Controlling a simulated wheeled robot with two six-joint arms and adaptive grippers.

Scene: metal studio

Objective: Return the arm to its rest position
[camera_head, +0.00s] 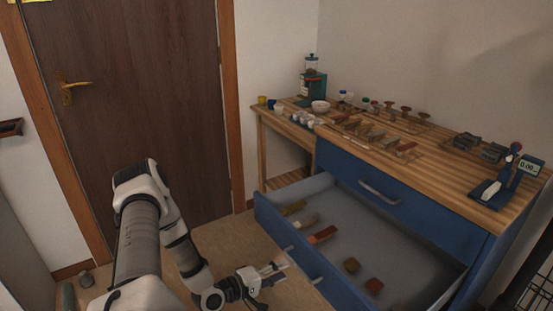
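My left arm (140,246) comes in from the lower left, bends at a raised elbow and reaches down to the right. My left gripper (277,266) is low, just outside the front of the open blue drawer (338,290), near its handle. Its fingers are small in the picture, and I cannot tell whether they are apart or closed. I see no object clearly held in it. My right arm and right gripper are not in view.
The open drawer holds several small blocks, among them a red-brown one (321,235). The wooden workbench (440,190) carries tools, a teal grinder (311,83) and a device with a display (529,166). A brown door (130,110) stands behind my arm.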

